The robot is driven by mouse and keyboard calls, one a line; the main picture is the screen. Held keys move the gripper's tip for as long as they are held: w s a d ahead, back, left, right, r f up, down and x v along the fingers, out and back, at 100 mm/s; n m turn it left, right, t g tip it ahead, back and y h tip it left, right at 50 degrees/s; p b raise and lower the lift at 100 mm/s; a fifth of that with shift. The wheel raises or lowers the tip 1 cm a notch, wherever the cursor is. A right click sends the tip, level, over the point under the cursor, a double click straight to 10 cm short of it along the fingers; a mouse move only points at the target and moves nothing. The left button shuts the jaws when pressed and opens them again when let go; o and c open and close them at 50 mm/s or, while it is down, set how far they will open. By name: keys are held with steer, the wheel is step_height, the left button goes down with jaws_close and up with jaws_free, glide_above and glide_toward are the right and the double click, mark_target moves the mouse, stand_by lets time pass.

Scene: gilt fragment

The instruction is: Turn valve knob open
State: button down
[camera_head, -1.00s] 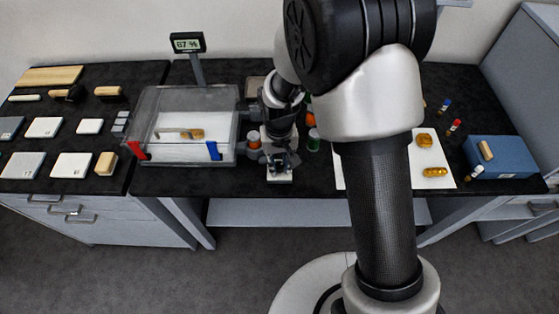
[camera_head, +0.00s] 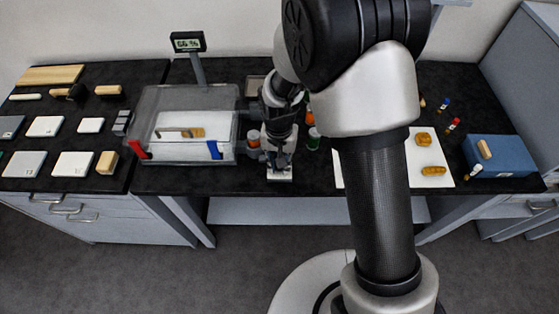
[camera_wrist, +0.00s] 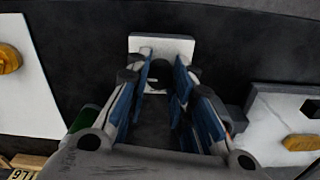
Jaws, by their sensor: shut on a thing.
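The valve is a white block (camera_head: 279,175) at the front of the bench, just right of the clear chamber. It also shows at the top middle of the wrist view (camera_wrist: 160,44). Its dark knob (camera_wrist: 160,72) shows between my fingertips in the wrist view. My gripper (camera_head: 279,160) points down over the block. In the wrist view my gripper (camera_wrist: 163,85) is shut on the knob, with a blue-padded finger on either side. The fingers and wrist hide most of the knob, so its exact angle cannot be told.
The clear chamber (camera_head: 185,100) with red and blue clips stands close at left, a fragment inside. A display (camera_head: 187,42) reading 66 % stands behind it. An orange-capped jar (camera_head: 253,139) and a green jar (camera_head: 313,139) flank my gripper. A white sheet (camera_head: 434,178) holds amber pieces.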

steer(key=c, duration=1.4)
jaws_free()
steer(key=shift+o, duration=0.2)
steer(key=shift+r, duration=0.15)
step_height(320, 180, up, 12)
